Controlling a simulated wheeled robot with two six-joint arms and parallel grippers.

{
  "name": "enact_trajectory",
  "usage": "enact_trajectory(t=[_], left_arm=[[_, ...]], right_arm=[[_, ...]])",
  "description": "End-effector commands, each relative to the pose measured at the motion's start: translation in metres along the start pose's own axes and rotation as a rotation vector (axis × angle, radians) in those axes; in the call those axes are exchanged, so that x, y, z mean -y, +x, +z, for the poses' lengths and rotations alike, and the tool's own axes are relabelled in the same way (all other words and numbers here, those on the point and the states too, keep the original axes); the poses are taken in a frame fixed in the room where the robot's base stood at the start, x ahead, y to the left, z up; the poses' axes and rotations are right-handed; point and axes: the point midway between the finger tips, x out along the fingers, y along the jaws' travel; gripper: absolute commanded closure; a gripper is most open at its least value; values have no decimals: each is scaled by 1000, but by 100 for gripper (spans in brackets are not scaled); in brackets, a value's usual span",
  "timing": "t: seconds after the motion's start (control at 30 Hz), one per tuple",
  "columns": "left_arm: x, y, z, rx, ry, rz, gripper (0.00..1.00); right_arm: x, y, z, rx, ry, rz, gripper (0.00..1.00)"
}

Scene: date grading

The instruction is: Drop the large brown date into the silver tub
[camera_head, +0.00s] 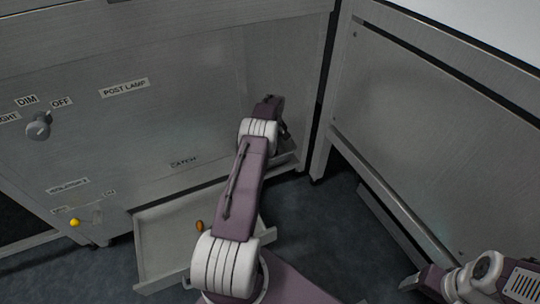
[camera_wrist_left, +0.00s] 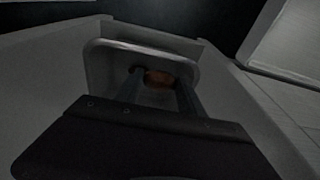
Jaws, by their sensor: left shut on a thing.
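The brown date (camera_wrist_left: 158,77) is between the two dark fingertips of my left gripper (camera_wrist_left: 160,82) in the left wrist view. The gripper is shut on it. A silver tub (camera_wrist_left: 140,46) with a rounded pale rim is around and below the fingertips in that view. Whether the date touches the tub cannot be told. In the head view my left gripper (camera_head: 283,130) is by the cabinet's right end, and the arm hides the held date. My right gripper (camera_head: 412,281) is at the lower right, and its jaws are too unclear to read.
An open drawer (camera_head: 165,262) at the lower left holds another small brown date (camera_head: 200,226). A grey cabinet front (camera_head: 200,90) with labels, a knob (camera_head: 39,125) and a yellow ball (camera_head: 75,222) fills the left. A metal panel (camera_head: 430,130) stands at the right. Dark floor (camera_head: 315,225) is clear between.

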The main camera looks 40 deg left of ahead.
Motion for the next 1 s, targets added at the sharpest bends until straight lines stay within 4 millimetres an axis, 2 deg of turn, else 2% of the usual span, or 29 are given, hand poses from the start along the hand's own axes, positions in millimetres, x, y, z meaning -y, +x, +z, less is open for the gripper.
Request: enact_trajectory(t=[0.03,0.17,0.4,0.9,0.93,1.0], left_arm=[[0,14,3,1,0,-1,74],[0,40,7,1,0,-1,74],[0,36,6,1,0,0,74],[0,48,8,1,0,0,74],[0,48,8,1,0,-1,49],[0,48,8,1,0,-1,33]], right_arm=[[0,13,1,0,0,0,29],[-1,35,4,0,0,0,29],[-1,30,3,0,0,0,29],[-1,38,4,0,0,0,29],[-1,38,4,0,0,0,29],[-1,38,4,0,0,0,29]])
